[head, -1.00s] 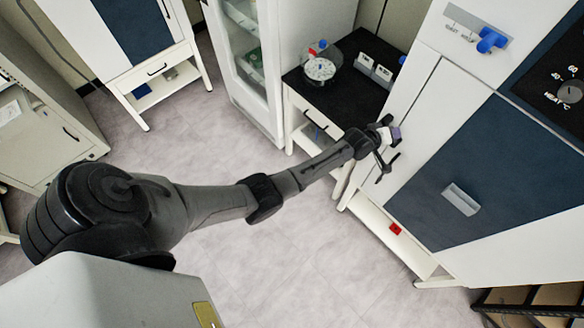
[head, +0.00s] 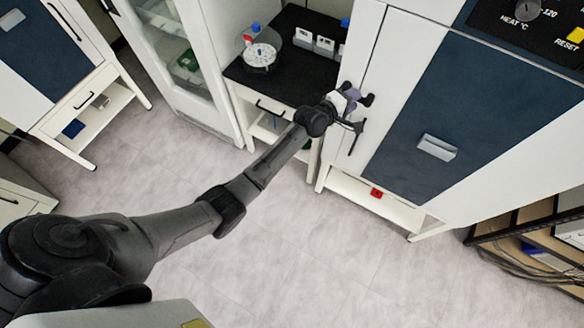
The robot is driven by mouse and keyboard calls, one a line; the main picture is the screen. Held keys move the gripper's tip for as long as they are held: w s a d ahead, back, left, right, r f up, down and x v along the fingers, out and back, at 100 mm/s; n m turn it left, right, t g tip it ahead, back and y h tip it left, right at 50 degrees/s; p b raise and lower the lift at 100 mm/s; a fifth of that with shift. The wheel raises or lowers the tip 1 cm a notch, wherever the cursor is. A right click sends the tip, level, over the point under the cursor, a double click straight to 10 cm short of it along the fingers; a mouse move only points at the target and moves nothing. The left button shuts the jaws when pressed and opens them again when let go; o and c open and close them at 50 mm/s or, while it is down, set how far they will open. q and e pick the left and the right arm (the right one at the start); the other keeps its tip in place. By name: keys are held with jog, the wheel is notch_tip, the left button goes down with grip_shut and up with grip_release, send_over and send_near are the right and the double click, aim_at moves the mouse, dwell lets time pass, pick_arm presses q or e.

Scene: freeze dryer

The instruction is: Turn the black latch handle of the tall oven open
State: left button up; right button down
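The tall oven (head: 470,120) is white with a dark blue door panel, at the right of the head view. Its black latch handle (head: 354,143) is a thin dark bar at the left edge of the door. My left gripper (head: 361,112) is at the door's left edge, at the upper end of the handle. Its dark fingertips look spread apart. The gripper partly hides the handle's top, and I cannot tell whether they touch. My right gripper is out of view.
A black-topped bench (head: 290,85) left of the oven holds a round clear device (head: 261,52) and small white boxes. A glass-fronted cabinet (head: 180,60) stands further left. A red item (head: 376,193) is on the oven's lower shelf. A rack (head: 530,240) stands at lower right. The middle floor is clear.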

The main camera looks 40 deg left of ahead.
pick_arm(q)
jog(key=s+r+m+g+y+p, duration=0.1)
jog(key=s+m+g+p, duration=0.6)
jog(key=s, duration=2.3)
jog(key=shift+d+r+m+p, duration=0.45)
jog(key=shift+m+p, duration=0.75)
jog(key=shift+m, duration=0.9)
jog(key=shift+s+a+r, duration=0.1)
